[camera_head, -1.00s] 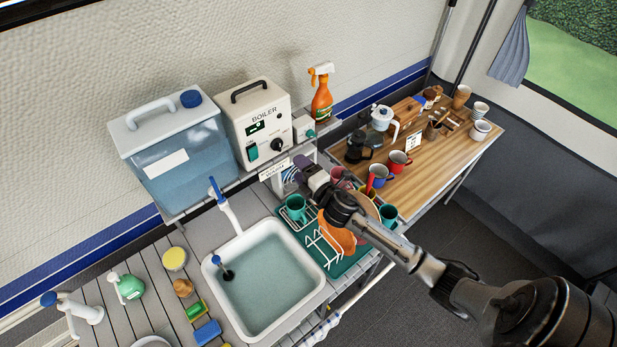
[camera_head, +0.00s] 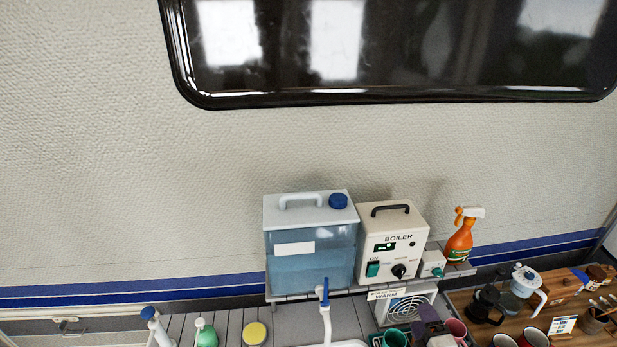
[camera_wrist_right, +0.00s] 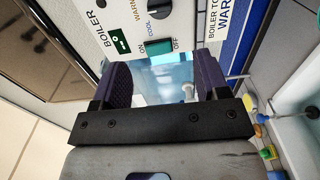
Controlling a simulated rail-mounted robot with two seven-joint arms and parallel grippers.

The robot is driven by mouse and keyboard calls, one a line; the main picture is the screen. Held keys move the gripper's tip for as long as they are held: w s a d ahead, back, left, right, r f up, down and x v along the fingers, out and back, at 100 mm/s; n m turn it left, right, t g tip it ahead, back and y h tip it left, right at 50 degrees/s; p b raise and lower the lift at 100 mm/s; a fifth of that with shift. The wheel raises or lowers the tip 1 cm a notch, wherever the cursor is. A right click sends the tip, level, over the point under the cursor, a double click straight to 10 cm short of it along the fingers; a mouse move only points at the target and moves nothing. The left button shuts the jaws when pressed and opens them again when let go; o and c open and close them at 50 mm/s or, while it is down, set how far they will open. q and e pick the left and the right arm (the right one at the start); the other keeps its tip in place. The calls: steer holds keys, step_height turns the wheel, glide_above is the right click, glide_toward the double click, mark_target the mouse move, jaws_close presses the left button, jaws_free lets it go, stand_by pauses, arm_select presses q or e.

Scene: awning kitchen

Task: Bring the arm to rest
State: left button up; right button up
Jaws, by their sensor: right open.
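My right gripper (camera_head: 430,322) shows only in part at the bottom edge of the head view, in front of the fan-like warmer unit below the boiler. In the right wrist view its two dark purple fingers (camera_wrist_right: 162,82) stand apart with nothing held between them. The boiler's front panel (camera_wrist_right: 135,22) is ahead of the fingers there, with its green switch seen between them; whether they touch it I cannot tell, but a gap seems to show. The rest of the right arm is out of the head view. My left gripper is in neither view.
The boiler (camera_head: 393,240), blue water tank (camera_head: 308,250) and orange spray bottle (camera_head: 460,240) stand on the shelf against the wall. Mugs (camera_head: 455,329) and a black coffee pot (camera_head: 485,305) are at lower right. A white tap (camera_head: 325,318) stands below the tank.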

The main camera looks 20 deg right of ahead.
steer(key=s+d+f+m+g+h, duration=0.4)
steer(key=m+g, duration=0.3)
steer(key=m, duration=0.4)
steer(key=s+a+f+m+g+y, duration=0.2)
steer(key=s+a+f+g+y, duration=0.15)
steer(key=s+a, duration=0.85)
steer(key=s+a+f+m+g+y, duration=0.15)
steer(key=s+a+g+y, duration=0.25)
steer(key=s+a, duration=0.75)
steer(key=w+d+p+v, duration=0.1)
steer(key=p+v, duration=1.1)
steer(key=shift+d+h, duration=0.35)
steer(key=shift+s, duration=0.1)
